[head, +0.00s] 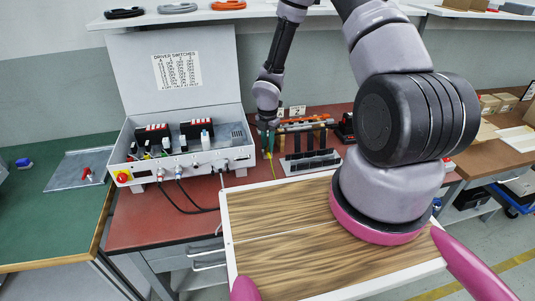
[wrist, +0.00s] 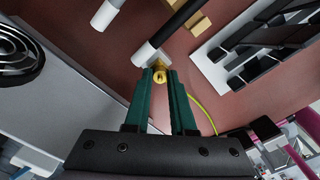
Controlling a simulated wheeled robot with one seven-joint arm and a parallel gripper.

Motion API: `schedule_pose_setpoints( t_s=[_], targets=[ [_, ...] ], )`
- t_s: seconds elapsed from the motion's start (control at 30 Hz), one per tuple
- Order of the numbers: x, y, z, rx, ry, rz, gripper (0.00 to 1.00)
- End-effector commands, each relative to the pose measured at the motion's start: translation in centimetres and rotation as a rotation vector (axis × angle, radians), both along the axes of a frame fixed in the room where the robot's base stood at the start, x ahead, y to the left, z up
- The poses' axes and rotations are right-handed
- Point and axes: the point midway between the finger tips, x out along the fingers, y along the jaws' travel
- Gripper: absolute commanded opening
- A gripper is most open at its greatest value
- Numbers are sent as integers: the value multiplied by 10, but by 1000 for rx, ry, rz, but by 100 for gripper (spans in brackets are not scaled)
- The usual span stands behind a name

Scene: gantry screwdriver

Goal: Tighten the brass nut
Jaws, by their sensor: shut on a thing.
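My gripper (head: 267,143) reaches down to the red-brown bench between the driver control box and the black rack. In the wrist view its two dark green fingers (wrist: 161,80) are closed around a small round brass-yellow piece with a dark centre, which looks like the brass nut (wrist: 159,77). The nut sits at the fingertips, close beside a small pale block (wrist: 178,62) and the white end of a black rod (wrist: 147,54). Whether it touches the block I cannot tell. In the head view the nut is too small to make out.
The control box (head: 180,160) with switches and cables stands left of my gripper. A black slotted rack (head: 310,162) lies to the right, with a tool row behind it. A yellow cable (wrist: 202,106) runs close to the fingers. A wood-topped surface (head: 280,265) is in front.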

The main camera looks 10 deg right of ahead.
Motion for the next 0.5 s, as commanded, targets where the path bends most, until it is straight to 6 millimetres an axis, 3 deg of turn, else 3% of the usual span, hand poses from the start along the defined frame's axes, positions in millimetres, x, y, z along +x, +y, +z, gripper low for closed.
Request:
schedule_pose_setpoints(
  t_s=[0.27,0.5],
  targets=[
    [0,0,0,0,-1,-242,0],
    [0,0,0,-1,-1,-717,0]
  ],
)
